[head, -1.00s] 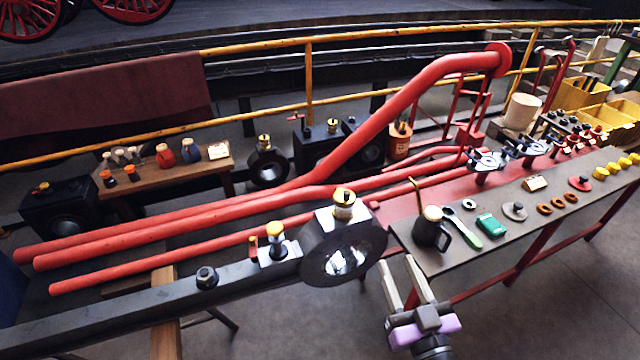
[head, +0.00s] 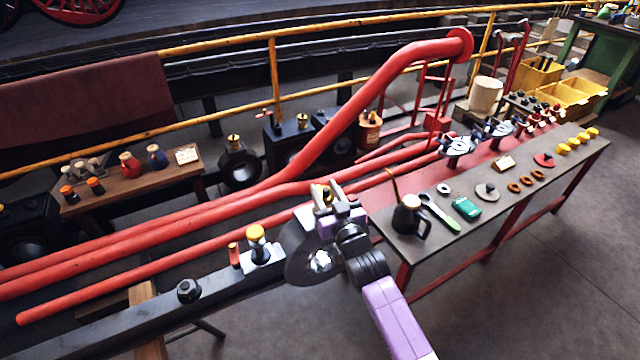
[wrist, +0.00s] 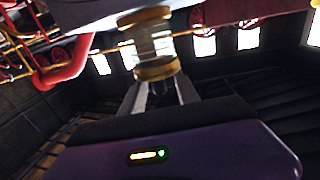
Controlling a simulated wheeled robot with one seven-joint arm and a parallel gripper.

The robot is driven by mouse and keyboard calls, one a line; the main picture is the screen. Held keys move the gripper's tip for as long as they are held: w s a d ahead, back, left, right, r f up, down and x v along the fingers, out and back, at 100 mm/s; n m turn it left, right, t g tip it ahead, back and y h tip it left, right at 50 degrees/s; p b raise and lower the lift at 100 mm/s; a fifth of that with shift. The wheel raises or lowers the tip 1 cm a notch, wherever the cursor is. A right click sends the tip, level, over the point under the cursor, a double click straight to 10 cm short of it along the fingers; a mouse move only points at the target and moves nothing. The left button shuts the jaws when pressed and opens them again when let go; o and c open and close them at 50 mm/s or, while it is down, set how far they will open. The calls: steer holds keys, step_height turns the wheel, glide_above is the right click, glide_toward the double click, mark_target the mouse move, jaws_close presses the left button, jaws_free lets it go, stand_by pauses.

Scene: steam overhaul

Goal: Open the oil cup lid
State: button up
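The oil cup (head: 318,196), with a brass top, stands on the large round black rod end and is partly hidden behind my gripper (head: 327,191). In the wrist view the cup (wrist: 157,70) shows a clear glass body between two brass rings, slightly blurred. My gripper's fingers (wrist: 158,92) are apart, one to each side of the cup's nearer brass ring. I cannot tell whether they touch it. The lid looks closed in the earlier head view; now it is mostly covered.
A second cup with a yellow top (head: 256,234) stands on the black rod (head: 120,310) to the left. Red pipes (head: 200,228) run close behind.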

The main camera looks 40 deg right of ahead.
steer(key=shift+x, duration=1.4)
steer(key=shift+c, duration=0.5)
jaws_close()
steer(key=shift+r+p, duration=0.2)
steer(key=shift+p, duration=0.2)
